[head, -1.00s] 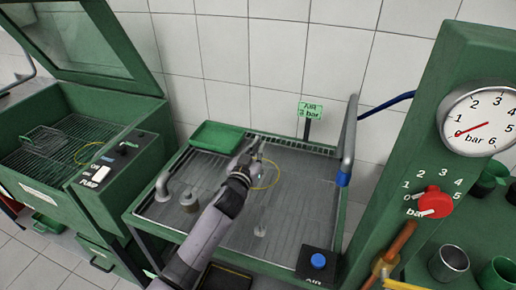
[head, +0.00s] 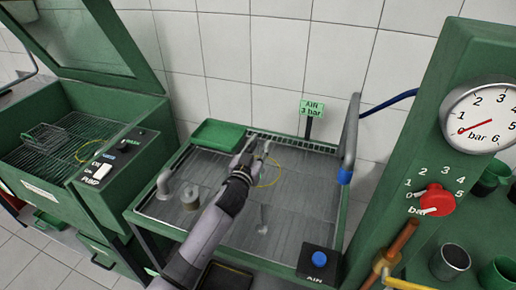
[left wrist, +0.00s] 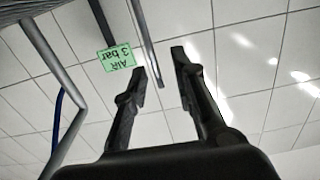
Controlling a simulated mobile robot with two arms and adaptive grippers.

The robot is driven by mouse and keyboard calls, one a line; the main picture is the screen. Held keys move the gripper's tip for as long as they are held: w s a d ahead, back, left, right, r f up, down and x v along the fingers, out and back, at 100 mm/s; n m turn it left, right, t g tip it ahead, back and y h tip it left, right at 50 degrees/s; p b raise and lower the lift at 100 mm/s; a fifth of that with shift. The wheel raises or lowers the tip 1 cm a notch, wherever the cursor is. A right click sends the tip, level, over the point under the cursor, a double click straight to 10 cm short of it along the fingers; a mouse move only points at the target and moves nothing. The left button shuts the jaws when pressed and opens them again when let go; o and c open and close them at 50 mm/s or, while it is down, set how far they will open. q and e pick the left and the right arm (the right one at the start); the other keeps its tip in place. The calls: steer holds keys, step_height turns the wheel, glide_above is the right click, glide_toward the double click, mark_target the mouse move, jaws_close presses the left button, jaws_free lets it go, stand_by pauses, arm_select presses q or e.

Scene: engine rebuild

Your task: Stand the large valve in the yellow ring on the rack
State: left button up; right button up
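My left gripper (head: 255,153) is over the back of the grated bench, its fingers spread; they also show apart in the left wrist view (left wrist: 160,66). A thin grey rod (left wrist: 143,35) reaches between the fingertips in the left wrist view; I cannot tell whether it is the large valve's stem. A thin upright stem on a small disc, perhaps a valve (head: 263,227), stands on the bench grate. One yellow ring (head: 279,176) lies on this grate, just right of my gripper. Another yellow ring (head: 85,150) is on the wire rack (head: 62,135) in the washer. My right gripper is out of view.
A green tray (head: 217,135) sits at the bench's back left. A grey cylinder (head: 190,200) and a bent pipe (head: 164,182) are at its left. The AIR sign (head: 312,108) stands behind; a tall pipe (head: 350,135) rises at right. The washer's lid (head: 85,40) is open.

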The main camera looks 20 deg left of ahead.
arm_select(q)
steer(key=shift+r, duration=0.25)
steer(key=s+b, duration=0.1)
steer(key=s, duration=1.1)
steer(key=shift+a, duration=0.25)
steer(key=shift+f, duration=0.1)
stand_by(0.6)
